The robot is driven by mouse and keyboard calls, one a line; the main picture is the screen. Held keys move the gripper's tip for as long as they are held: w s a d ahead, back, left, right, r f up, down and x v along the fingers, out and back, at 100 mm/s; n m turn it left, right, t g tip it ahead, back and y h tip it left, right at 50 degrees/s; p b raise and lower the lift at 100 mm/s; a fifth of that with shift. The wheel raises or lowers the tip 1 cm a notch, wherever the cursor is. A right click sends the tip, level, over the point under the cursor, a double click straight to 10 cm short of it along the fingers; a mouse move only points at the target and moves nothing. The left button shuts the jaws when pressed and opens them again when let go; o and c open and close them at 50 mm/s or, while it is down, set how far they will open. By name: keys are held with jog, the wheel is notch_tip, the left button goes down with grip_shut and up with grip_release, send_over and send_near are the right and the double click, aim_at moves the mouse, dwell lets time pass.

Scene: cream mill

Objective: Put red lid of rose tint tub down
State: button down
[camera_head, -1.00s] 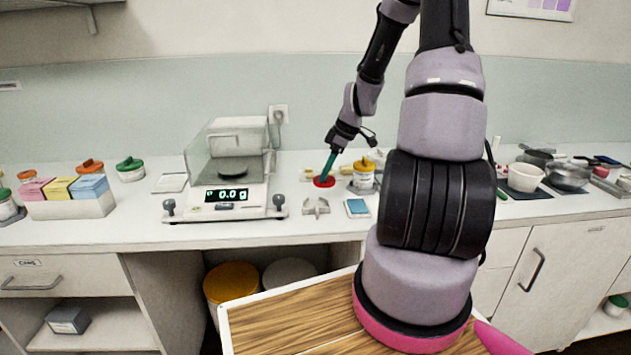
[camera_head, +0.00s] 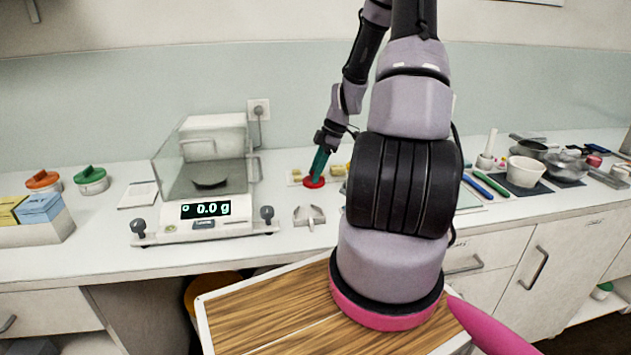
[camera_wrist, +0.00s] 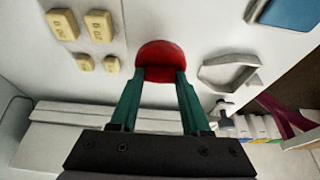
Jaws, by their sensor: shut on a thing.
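The red lid (camera_head: 314,184) is at the worktop behind the grey metal holder, right of the balance. My gripper (camera_head: 319,172), with green fingers, points down and is shut on the lid. In the wrist view the red lid (camera_wrist: 161,60) sits between the two fingertips of my gripper (camera_wrist: 160,80). The lid is low over the white surface; I cannot tell whether it touches it. The rose tint tub cannot be made out.
Yellow blocks (camera_wrist: 88,25) lie beside the lid. The grey holder (camera_head: 309,215) stands in front, the balance (camera_head: 205,215) to the left, reading 0.0 g. Tubs with orange (camera_head: 43,181) and green (camera_head: 90,177) lids stand farther left. My arm hides the worktop's middle.

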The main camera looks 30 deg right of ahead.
jog(key=shift+f, duration=1.65)
jog(key=shift+f, duration=0.15)
jog(key=shift+c, duration=1.8)
grip_release()
